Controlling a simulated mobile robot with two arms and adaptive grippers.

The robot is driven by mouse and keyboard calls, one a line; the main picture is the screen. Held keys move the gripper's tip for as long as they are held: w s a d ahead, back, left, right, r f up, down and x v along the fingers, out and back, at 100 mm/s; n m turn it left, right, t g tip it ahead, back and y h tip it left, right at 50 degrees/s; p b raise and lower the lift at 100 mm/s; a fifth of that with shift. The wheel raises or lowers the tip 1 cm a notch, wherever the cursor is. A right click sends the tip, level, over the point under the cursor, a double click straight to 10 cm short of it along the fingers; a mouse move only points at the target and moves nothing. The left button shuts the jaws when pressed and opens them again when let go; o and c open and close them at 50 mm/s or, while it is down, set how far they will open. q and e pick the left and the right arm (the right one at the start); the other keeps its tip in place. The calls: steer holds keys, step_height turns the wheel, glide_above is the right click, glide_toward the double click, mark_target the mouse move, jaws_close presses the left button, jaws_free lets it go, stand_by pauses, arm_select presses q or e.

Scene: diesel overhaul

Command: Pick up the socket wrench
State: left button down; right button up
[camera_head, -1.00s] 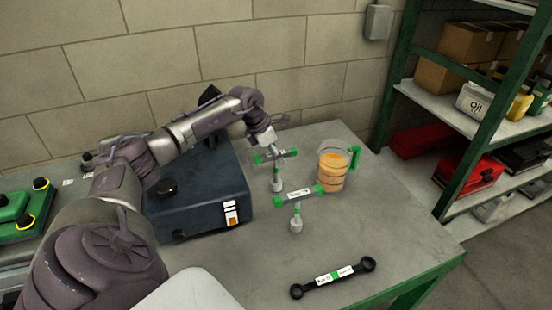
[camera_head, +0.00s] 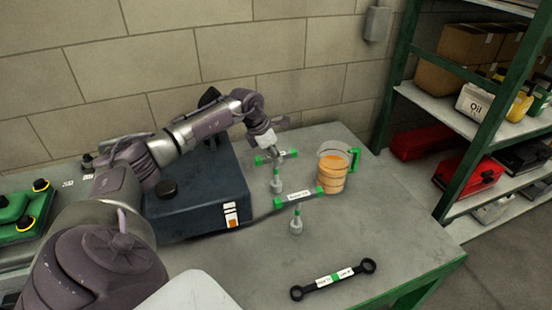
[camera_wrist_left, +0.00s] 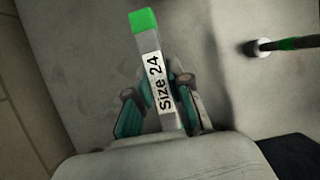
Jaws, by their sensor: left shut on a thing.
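The T-handled socket wrench (camera_head: 277,178) farther back on the table stands upright, with a green-ended bar on top. My left gripper (camera_head: 272,154) comes down from above and is shut on its bar. In the left wrist view, the gripper (camera_wrist_left: 160,95) has a finger on each side of the bar (camera_wrist_left: 152,62), whose label reads "Size 24". A second T-handled socket wrench (camera_head: 297,216) stands upright nearer the front and is untouched. Part of it shows at the right of the left wrist view (camera_wrist_left: 262,47). My right gripper is not in view.
A jug of orange liquid (camera_head: 332,171) stands right of the wrenches. A dark blue case (camera_head: 195,200) is to their left. A black double-ended spanner (camera_head: 334,279) lies near the front edge of the table (camera_head: 390,240). A green-framed shelf (camera_head: 470,125) is at the right.

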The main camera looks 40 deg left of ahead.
arm_select(q)
steer(key=shift+r, duration=0.1)
step_height(320, 180, up, 4)
steer(key=shift+b, duration=1.15)
steer(key=s+d+r+b, duration=0.2)
steer(key=d+r, duration=0.5)
steer(key=d, duration=0.4)
steer(key=shift+s+d+b, duration=0.2)
steer(key=shift+s+b, duration=0.15)
steer(key=shift+b, duration=0.1)
steer(key=c, duration=1.6)
jaws_free()
jaws_close()
